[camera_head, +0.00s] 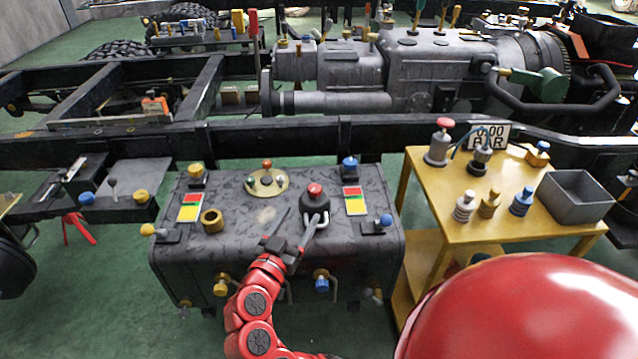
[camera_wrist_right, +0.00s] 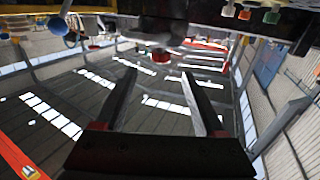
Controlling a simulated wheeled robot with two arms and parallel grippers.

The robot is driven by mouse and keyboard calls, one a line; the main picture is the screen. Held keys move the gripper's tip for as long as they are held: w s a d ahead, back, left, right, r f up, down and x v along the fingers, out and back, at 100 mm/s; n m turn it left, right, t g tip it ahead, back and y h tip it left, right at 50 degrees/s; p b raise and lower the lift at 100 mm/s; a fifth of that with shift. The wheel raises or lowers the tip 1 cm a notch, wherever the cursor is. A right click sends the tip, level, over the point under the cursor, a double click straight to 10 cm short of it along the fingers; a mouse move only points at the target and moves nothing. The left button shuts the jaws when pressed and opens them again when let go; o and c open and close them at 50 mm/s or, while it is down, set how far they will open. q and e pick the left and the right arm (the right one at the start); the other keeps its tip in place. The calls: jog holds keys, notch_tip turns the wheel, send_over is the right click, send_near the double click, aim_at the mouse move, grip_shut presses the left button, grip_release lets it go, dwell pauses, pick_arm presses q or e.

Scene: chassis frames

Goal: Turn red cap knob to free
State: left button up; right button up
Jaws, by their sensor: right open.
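A red cap knob (camera_head: 315,190) sits on a black round valve body on top of the dark grey tank (camera_head: 240,240), right of the tank's middle. A silver curved piece shows at the front of that body. My right gripper (camera_head: 301,215) is open and empty at the near side of the valve body, its two fingers pointing towards it. In the right wrist view, a red cap (camera_wrist_right: 160,56) shows ahead between the parted fingers (camera_wrist_right: 160,74), apart from them. Whether a finger touches the valve body cannot be told. My left gripper is not in view.
Around it on the tank are a tan disc (camera_head: 285,181) with small knobs, a brass ring (camera_head: 213,220), red-yellow plates (camera_head: 355,201) and blue knobs (camera_head: 349,162). A yellow cart (camera_head: 520,225) with several valves and a grey bin (camera_head: 577,198) stands right. A chassis rail (camera_head: 230,137) runs behind.

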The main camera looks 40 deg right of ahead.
aim_at(317, 186)
jog(key=x, duration=1.3)
jog(key=shift+w, duration=0.1)
grip_shut()
